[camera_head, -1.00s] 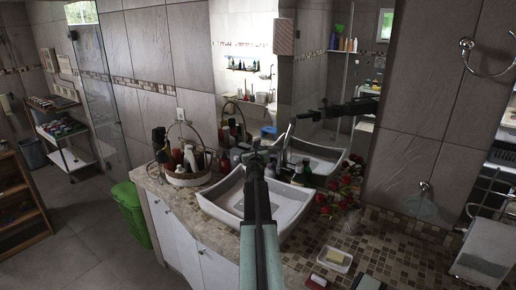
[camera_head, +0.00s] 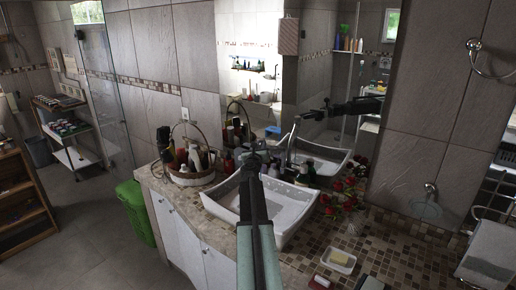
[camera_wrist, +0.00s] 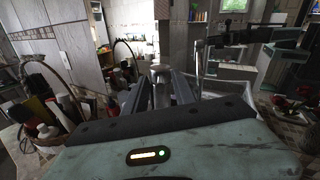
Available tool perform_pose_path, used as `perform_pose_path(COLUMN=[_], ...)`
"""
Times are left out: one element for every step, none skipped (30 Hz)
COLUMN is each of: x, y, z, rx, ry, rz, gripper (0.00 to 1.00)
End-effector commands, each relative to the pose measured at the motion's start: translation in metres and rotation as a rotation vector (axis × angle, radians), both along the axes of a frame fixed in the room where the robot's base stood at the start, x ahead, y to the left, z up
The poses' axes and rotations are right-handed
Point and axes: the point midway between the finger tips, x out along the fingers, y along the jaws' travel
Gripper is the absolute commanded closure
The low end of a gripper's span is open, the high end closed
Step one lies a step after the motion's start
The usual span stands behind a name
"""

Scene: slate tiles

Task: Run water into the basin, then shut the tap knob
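The white rectangular basin (camera_head: 224,206) stands on the mosaic counter, and my arm crosses in front of it. The chrome tap (camera_head: 291,148) rises at its back edge; its spout also shows in the wrist view (camera_wrist: 198,58). My gripper (camera_head: 253,157) is over the back left part of the basin, left of the tap. In the wrist view the two fingers (camera_wrist: 161,88) point forward, with a small rounded grey part showing at their tips. I cannot tell whether this is the tap knob or whether the fingers touch it. No water stream is visible.
A basket of bottles (camera_head: 193,174) stands left of the basin. A soap dish (camera_head: 338,261) lies on the front right counter. A mirror behind reflects my arm. A green bin (camera_head: 135,211) stands on the floor.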

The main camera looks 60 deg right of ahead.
Motion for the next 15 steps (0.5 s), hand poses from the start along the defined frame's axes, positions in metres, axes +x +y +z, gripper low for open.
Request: perform_pose_path(x=[0.000,0.000,0.000,0.000,-0.001,-0.001,-0.001,-0.002,-0.003,-0.005,-0.007,-0.010,-0.012,-0.015,-0.018], y=[0.000,0.000,0.000,0.000,0.000,0.001,0.001,0.003,0.006,0.008,0.012,0.018,0.022,0.028,0.035], z=[0.000,0.000,0.000,0.000,0.000,0.000,0.000,0.000,0.000,0.000,0.000,0.000,0.000,0.000,0.000], rx=[0.000,0.000,0.000,0.000,0.000,0.000,0.000,0.000,0.000,0.000,0.000,0.000,0.000,0.000,0.000], ry=[0.000,0.000,0.000,0.000,0.000,0.000,0.000,0.000,-0.001,-0.001,-0.001,-0.001,-0.001,-0.001,0.000], rz=[0.000,0.000,0.000,-0.001,-0.001,-0.001,-0.001,-0.001,-0.001,-0.001,-0.001,0.000,0.000,0.000,0.000], gripper=[0.68,0.68,0.68,0.68,0.68,0.68,0.68,0.68,0.68,0.68,0.68,0.68,0.68,0.68,0.68])
